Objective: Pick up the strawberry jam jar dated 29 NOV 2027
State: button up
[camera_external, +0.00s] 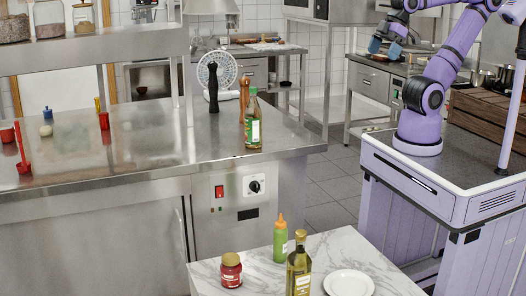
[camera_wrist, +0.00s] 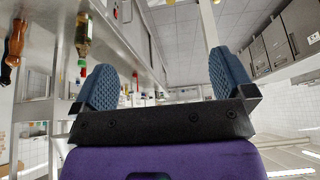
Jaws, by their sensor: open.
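My gripper (camera_external: 386,48) is raised at the upper right of the external view, far from the jar. Its two blue ridged fingers stand wide apart in the wrist view (camera_wrist: 163,80), with nothing between them. The jar does not show in the wrist view.
On the marble table (camera_external: 207,282), a green squeeze bottle (camera_external: 280,240), an oil bottle (camera_external: 299,268) and a white plate (camera_external: 348,283) stand right of the jar. A steel counter (camera_external: 150,170) lies behind, with a green-labelled bottle (camera_external: 253,125) and a fan (camera_external: 217,70).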

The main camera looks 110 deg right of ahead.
jog(key=w, duration=0.9)
jog(key=n+y, duration=0.1)
jog(key=n, duration=0.1)
send_over(231, 257)
jog(key=s+d, duration=0.1)
jog(key=s, duration=0.3)
notch_tip(231, 257, down, 55)
jog(key=shift+g, duration=0.4)
jog(key=x, duration=0.4)
jog(key=shift+w+f, duration=0.2)
jog(key=shift+w, duration=0.1)
jog(key=shift+w+a+x, duration=0.1)
jog(key=shift+w+x, duration=0.05)
jog(key=shift+x, duration=1.3)
jog(key=shift+w+a+x, duration=0.15)
jog(key=shift+x, duration=1.25)
jog(key=shift+r, duration=0.2)
